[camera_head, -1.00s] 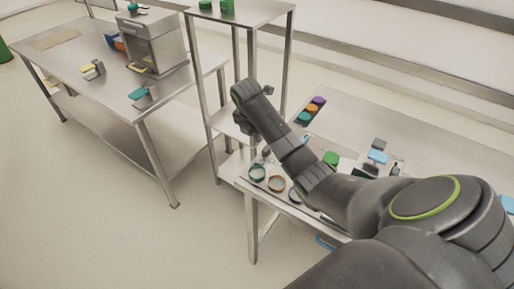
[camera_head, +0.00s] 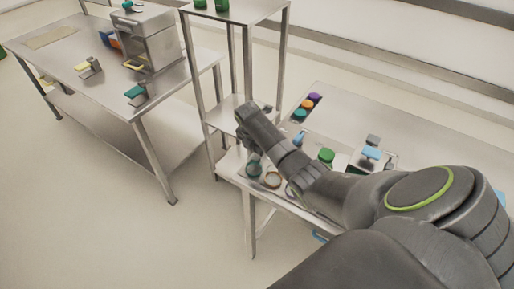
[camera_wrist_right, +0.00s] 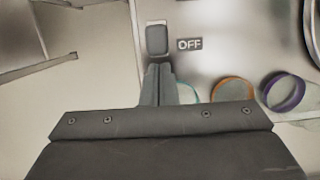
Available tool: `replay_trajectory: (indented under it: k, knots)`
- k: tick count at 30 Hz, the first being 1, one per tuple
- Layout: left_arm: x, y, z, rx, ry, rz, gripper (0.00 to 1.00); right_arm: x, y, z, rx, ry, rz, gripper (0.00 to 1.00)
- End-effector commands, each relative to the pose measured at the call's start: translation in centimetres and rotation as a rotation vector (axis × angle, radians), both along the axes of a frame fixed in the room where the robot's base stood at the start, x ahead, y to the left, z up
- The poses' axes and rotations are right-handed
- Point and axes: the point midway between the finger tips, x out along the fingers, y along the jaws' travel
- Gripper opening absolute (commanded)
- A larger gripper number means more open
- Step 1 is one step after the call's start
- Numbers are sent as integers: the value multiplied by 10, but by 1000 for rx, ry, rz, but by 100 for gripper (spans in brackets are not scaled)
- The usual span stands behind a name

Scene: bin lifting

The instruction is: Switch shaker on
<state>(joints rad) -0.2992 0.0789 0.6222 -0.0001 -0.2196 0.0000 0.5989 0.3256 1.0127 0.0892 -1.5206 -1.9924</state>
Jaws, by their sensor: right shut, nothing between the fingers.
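A dark grey rocker switch (camera_wrist_right: 157,40) in a light frame is set in a pale metal surface in the right wrist view. A dark label reading OFF (camera_wrist_right: 189,44) sits just right of it. My right gripper (camera_wrist_right: 158,70) is shut and empty, its fingertips just below the switch in the picture. I cannot tell whether they touch it. In the head view my right arm (camera_head: 268,130) reaches over the left end of the right-hand table and hides the switch. I cannot make out the shaker's body for certain. My left gripper is not in view.
Orange (camera_wrist_right: 233,88) and purple (camera_wrist_right: 284,92) rings, plus a teal one, stand close right of the gripper. The right-hand table (camera_head: 420,130) holds a green-lidded item (camera_head: 326,155) and coloured caps. A tall metal rack (camera_head: 240,12) stands close behind my wrist.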

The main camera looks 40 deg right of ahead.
Motion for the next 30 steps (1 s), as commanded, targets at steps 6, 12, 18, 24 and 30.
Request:
replay_trajectory:
  k: [6, 12, 18, 24, 30]
  knots:
    - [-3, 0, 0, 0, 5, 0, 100, 1, -1, -5, 0, -1, 0, 0]
    - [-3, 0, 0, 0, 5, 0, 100, 0, -1, -5, 0, 0, 0, 0]
    - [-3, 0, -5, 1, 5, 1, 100, 6, -16, -6, -2, 0, -3, 0]
    - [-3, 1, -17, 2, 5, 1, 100, 18, -42, -7, -1, 0, -2, 0]
    - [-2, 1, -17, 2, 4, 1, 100, 21, -50, -4, -2, -1, -1, 0]
